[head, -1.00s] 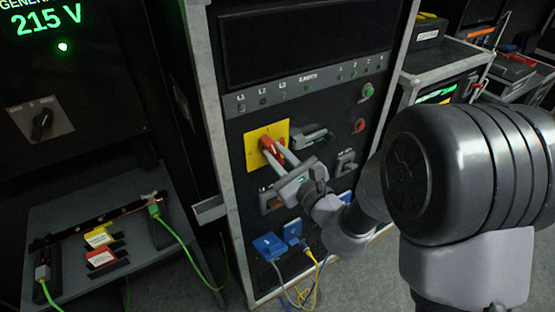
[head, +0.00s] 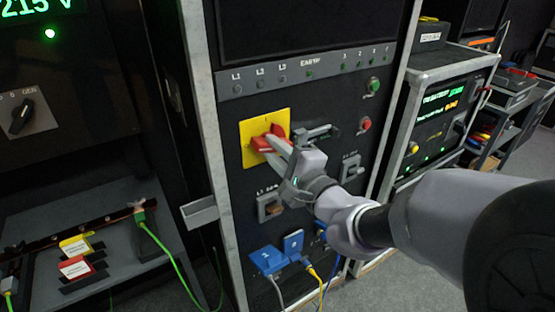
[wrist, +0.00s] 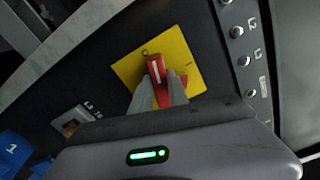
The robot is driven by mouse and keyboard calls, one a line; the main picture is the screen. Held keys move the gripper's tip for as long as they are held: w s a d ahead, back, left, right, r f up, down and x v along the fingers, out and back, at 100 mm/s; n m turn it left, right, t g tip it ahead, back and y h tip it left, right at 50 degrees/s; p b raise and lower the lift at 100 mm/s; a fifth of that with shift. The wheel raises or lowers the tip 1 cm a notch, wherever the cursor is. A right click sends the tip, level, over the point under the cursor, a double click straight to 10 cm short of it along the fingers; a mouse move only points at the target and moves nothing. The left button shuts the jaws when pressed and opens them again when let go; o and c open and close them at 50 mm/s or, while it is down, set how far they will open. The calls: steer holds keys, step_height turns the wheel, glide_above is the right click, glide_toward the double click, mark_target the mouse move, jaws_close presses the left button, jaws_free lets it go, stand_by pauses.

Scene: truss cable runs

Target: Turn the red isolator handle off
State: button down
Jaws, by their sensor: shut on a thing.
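The red isolator handle (head: 262,144) sits on a square yellow plate (head: 281,116) on the black rack panel. It lies roughly sideways across the plate in the head view. In the wrist view the red handle (wrist: 155,68) has a white line, and its tip is close beside a round mark on the yellow plate (wrist: 128,72). Another short mark is on the plate's right side there. My gripper (head: 277,146) is shut on the handle, with a grey finger on each side of it in the wrist view (wrist: 161,92). The fingers hide part of the handle.
A latch-like black fitting (head: 318,133) is close right of the plate. A green button (head: 374,84) and a red button (head: 365,124) are farther right. Blue connectors (head: 267,259) with cables are below. A metal bracket (head: 200,211) juts out at the rack's left edge.

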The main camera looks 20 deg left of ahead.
steer(key=shift+f+n+b, duration=0.2)
steer(key=shift+n+b, duration=1.3)
steer(key=shift+n, duration=0.4)
steer(key=c, duration=1.3)
jaws_free()
